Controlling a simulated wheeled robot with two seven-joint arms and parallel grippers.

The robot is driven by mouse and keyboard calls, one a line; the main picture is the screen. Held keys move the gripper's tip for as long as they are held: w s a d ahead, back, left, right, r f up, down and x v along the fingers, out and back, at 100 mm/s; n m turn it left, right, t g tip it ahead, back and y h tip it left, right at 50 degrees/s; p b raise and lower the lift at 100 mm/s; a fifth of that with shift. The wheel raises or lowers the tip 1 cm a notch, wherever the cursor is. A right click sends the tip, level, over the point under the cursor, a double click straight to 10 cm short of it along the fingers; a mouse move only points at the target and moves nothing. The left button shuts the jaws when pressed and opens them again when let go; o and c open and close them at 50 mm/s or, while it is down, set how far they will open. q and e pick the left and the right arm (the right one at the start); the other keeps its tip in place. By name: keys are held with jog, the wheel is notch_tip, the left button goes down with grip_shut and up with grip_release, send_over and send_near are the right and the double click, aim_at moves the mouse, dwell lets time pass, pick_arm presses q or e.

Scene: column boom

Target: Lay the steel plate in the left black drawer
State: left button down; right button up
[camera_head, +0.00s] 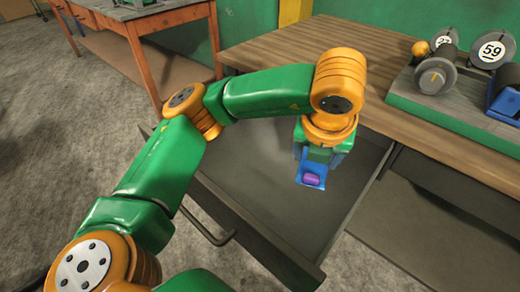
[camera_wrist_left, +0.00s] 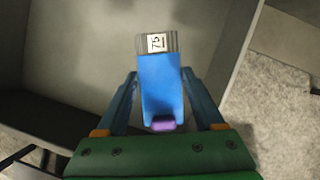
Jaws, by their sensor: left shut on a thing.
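My left gripper (camera_head: 313,165) points down over the open drawer (camera_head: 236,205), well inside its walls. It is shut on a blue block (camera_wrist_left: 161,85) with a grey ribbed end marked 75 and a purple tab. In the head view the purple tab (camera_head: 313,180) shows at the front of the block. I cannot make out a plain steel plate in either view. The drawer is dark grey and its visible floor is bare. The height of the block above the floor is hard to tell. My right gripper is not in view.
The wooden worktop (camera_head: 300,48) lies behind the drawer. At right, a green-edged tray (camera_head: 440,120) holds grey rollers, a disc marked 59 (camera_head: 491,50) and a blue part (camera_head: 505,95). A wooden bench (camera_head: 140,45) stands at back left.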

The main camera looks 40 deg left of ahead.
pick_arm(q)
jog(key=w+a+f+b, duration=0.1)
jog(key=a+f, duration=0.3)
jog(key=a, duration=0.5)
send_over(266, 168)
jog(key=s, duration=0.1)
notch_tip(266, 168, down, 6)
jog(key=shift+s+d+r+b, duration=0.1)
jog(key=shift+b, duration=0.3)
notch_tip(266, 168, down, 3)
jog(key=shift+r, duration=0.2)
jog(key=shift+f, duration=0.2)
jog(key=shift+d, duration=0.1)
jog(key=shift+f, duration=0.1)
